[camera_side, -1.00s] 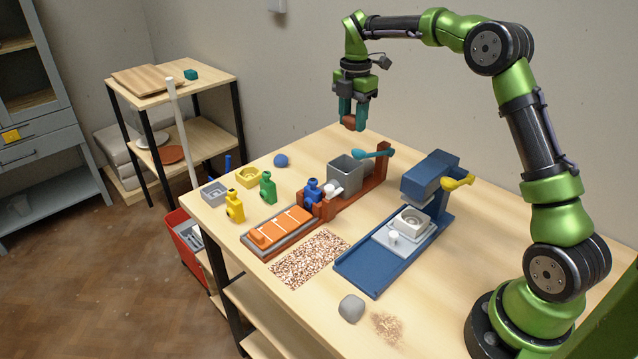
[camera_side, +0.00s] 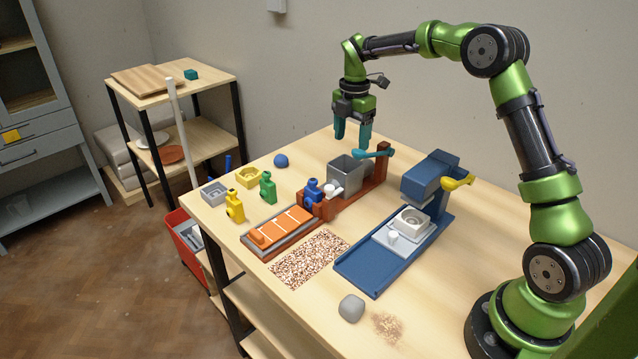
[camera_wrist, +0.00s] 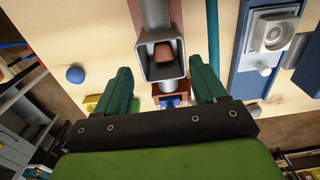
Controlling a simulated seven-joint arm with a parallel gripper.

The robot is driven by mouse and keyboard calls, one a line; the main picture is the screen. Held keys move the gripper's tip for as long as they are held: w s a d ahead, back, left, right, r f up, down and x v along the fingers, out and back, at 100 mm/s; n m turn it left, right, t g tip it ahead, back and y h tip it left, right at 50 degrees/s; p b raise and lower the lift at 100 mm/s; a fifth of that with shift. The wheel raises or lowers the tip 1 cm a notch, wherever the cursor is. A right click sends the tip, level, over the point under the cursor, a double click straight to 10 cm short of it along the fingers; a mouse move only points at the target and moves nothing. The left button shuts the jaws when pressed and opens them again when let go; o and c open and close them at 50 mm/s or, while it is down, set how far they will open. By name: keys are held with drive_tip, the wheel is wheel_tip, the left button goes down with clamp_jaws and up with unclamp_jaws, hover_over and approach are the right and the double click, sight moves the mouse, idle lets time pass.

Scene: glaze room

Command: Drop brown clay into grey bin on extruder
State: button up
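The grey bin (camera_side: 346,176) stands on the red-brown extruder (camera_side: 374,186) with a teal lever (camera_side: 372,154). The brown clay (camera_wrist: 164,53) shows inside the grey bin (camera_wrist: 146,67) in the wrist view; in the side view the bin's wall hides it. My gripper (camera_side: 352,142) is above the bin, fingers pointing down, spread apart and empty. In the wrist view its two teal fingers (camera_wrist: 163,88) stand on either side, clear of the clay.
A blue press (camera_side: 432,178) with a yellow handle stands right of the extruder. A grey lump (camera_side: 351,308) lies at the front. A speckled mat (camera_side: 308,259) lies before the extruder.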

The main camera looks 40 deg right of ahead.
wheel_tip(320, 180, up, 17)
idle(0.8)
drive_tip(key=s+a+f+m+t, duration=0.2)
drive_tip(key=s+a+m, duration=0.3)
drive_tip(key=s+m, duration=0.2)
drive_tip(key=s+a+f+m+t+y, duration=0.1)
drive_tip(key=s+a+m, duration=0.4)
drive_tip(key=s, duration=0.5)
drive_tip(key=s+a+f+m+t+y, duration=0.1)
drive_tip(key=s+a+f+m+t, duration=0.2)
drive_tip(key=s+a+m, duration=0.3)
drive_tip(key=s+m+t, duration=0.1)
drive_tip(key=s+m, duration=0.2)
drive_tip(key=m, duration=0.1)
drive_tip(key=shift+s+f, duration=0.2)
drive_tip(key=shift+f, duration=0.05)
